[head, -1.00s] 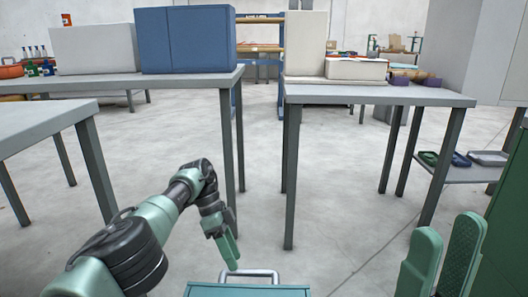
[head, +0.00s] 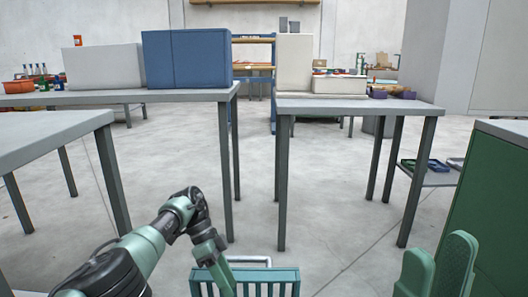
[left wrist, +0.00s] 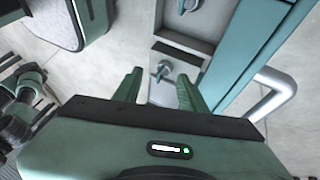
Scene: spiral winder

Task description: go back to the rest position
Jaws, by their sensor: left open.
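My left arm comes in from the left in the head view, and its gripper (head: 218,268) points down near the bottom edge. In the left wrist view the two green fingers of the left gripper (left wrist: 158,88) stand apart with nothing between them. My right gripper (head: 438,265) shows at the bottom right of the head view. Its two green fingers point up, with a gap and nothing held between them. Most of the right arm is out of view.
A grey table (head: 360,105) with white boxes stands ahead. Another table (head: 110,97) bears a blue box (head: 187,60) and a white box. A table corner (head: 50,128) is close at the left, a green cabinet (head: 490,205) close at the right. Open floor (head: 330,200) lies between.

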